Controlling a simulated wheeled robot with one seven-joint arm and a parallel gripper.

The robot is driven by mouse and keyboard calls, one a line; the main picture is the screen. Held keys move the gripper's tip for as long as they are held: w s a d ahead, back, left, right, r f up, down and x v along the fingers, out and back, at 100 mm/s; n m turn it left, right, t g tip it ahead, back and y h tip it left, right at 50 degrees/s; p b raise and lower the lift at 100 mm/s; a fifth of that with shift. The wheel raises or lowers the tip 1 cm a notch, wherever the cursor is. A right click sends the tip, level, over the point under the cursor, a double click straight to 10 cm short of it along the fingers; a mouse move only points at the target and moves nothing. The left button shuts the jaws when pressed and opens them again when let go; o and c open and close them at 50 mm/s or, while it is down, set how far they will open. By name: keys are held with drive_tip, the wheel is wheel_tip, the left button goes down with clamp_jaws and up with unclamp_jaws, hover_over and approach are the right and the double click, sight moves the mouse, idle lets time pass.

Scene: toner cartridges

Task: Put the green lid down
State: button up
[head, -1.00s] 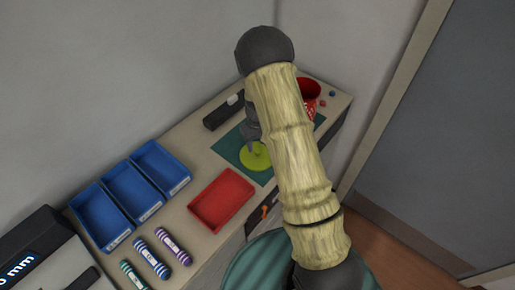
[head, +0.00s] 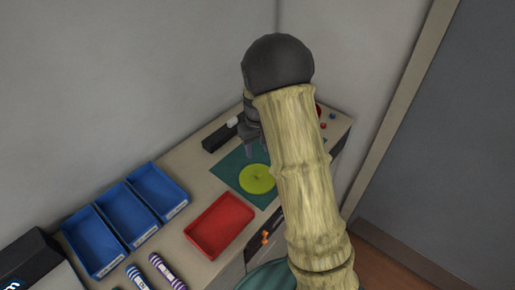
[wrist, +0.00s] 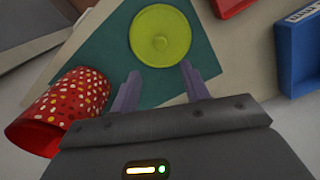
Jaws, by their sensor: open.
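The green lid (head: 257,180) is a flat yellow-green disc with a small knob. It lies flat on the dark teal mat (head: 232,166). In the wrist view the lid (wrist: 160,35) is ahead of my gripper (wrist: 161,80), whose two fingers are apart with nothing between them. In the head view my gripper (head: 250,150) is above the mat, behind the lid and clear of it; my arm hides part of it.
A red tray (head: 219,226) is in front of the mat. Blue bins (head: 127,213) stand to the left, with striped cartridges (head: 158,268) in front. A red polka-dot cup (wrist: 75,105) is close beside my gripper. A black box (head: 215,139) lies at the back.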

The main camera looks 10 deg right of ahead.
drive_tip(key=s+r+m+t, duration=0.1)
drive_tip(key=s+r, duration=0.2)
drive_tip(key=s, duration=0.7)
drive_tip(key=s+r+m+t, duration=0.1)
drive_tip(key=s+r, duration=0.3)
drive_tip(key=s, duration=0.7)
drive_tip(key=shift+m+t, duration=0.3)
drive_tip(key=shift+w+r, duration=0.1)
